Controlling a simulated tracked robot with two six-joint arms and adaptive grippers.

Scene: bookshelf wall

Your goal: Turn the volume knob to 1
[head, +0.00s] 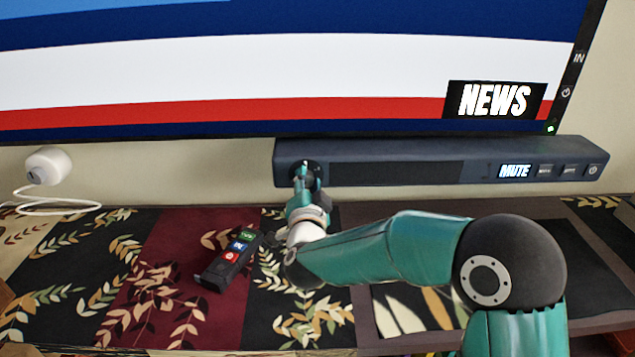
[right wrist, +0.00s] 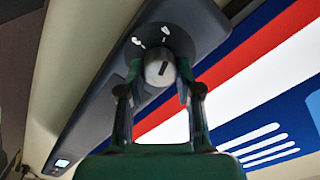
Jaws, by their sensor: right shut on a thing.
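The dark soundbar (head: 400,172) sits below the TV, and its small display (head: 515,171) reads MUTE. The volume knob (right wrist: 160,68) is a grey cap with a dark pointer line, on a dark round dial at the soundbar's left end. White marks (right wrist: 138,41) stand around the dial, too small to read surely. My right gripper (head: 305,172) is at the knob, with a finger on each side, and is shut on it. In the head view the gripper covers most of the knob. My left gripper is not in view.
A black remote (head: 228,264) with coloured buttons lies on the leaf-patterned runner (head: 185,235), left of my right arm. A white round device (head: 48,166) with a cable stands at the far left. The TV (head: 300,65) is close above the soundbar. Small buttons (head: 569,171) are at the soundbar's right end.

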